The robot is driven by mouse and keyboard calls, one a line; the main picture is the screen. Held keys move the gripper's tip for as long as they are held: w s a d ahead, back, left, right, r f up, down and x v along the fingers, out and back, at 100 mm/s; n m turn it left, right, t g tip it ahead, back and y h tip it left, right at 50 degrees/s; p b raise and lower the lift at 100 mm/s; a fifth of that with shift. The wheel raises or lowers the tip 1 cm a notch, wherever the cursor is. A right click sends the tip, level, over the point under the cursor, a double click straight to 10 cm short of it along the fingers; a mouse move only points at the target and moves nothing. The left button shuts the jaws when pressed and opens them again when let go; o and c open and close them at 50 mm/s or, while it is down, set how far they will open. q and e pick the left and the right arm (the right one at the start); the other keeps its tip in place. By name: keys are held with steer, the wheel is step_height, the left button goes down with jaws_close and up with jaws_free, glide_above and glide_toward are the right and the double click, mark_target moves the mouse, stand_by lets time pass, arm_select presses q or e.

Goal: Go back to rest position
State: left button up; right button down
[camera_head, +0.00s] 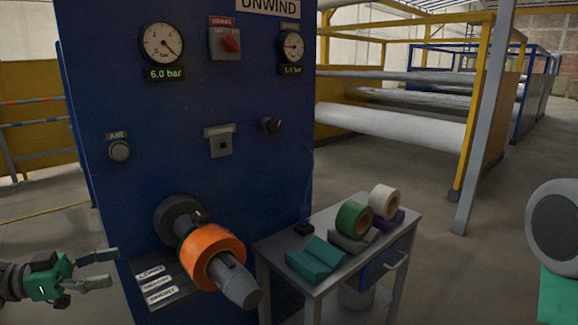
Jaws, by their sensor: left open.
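My left gripper (114,268) is at the lower left, with its two fingers spread apart and nothing between them. It is to the left of the blue machine panel (190,190), apart from the orange roll (213,258). That roll sits around a grey shaft (238,284) that sticks out from the panel. My right gripper is not in view.
A small grey table (330,281) stands right of the panel. Yellow frames with large rollers (400,135) stand behind.

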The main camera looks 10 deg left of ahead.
arm_select(q)
steer(key=w+d+f+n+t+y, duration=0.2)
steer(key=w+d+f+n+y, duration=0.1)
steer(key=w+f, duration=0.1)
steer(key=s+d+f+n+g+y, duration=0.1)
steer(key=s+d+f+n+y, duration=0.2)
steer(key=f, duration=0.5)
steer(key=s+d+f+n+g+y, duration=0.1)
steer(key=s+d+f+n+y, duration=0.15)
steer(key=d+f+y, duration=0.35)
steer(key=s+d+f+n+g+y, duration=0.15)
steer(key=s+f+g, duration=0.3)
steer(key=s, duration=0.85)
steer(key=s+f+n+g+y, duration=0.2)
steer(key=s+f+n+g, duration=0.3)
steer(key=s, duration=0.7)
step_height(320, 180, down, 10)
steer(key=w+m+t+b, duration=0.1)
steer(key=m+b, duration=0.2)
steer(key=b, duration=0.6)
steer(key=shift+w+d, duration=0.35)
steer(key=shift+d, duration=0.1)
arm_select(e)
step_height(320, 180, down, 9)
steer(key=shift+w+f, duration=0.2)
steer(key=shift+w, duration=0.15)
